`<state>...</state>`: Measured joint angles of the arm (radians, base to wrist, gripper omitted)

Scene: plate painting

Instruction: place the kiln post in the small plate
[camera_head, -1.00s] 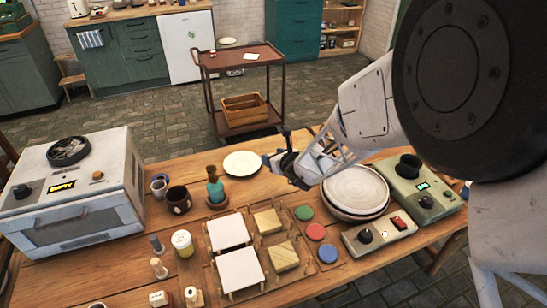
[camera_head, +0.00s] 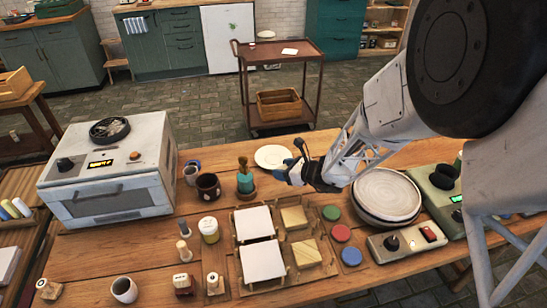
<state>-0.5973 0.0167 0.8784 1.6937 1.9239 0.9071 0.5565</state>
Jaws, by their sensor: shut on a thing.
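The small plate (camera_head: 268,155) is a white round plate at the back edge of the wooden table. My gripper (camera_head: 290,171) comes in from the right and overlaps the plate's right edge in the picture. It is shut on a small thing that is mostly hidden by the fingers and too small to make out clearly. I cannot tell whether that thing is the kiln post, or whether it touches the plate.
A bottle (camera_head: 244,178) and a dark mug (camera_head: 208,187) stand left of the plate. A stack of larger plates (camera_head: 387,192) sits to the right under my arm. White tiles (camera_head: 256,222) lie in front. A kiln-like oven (camera_head: 108,165) stands at the left.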

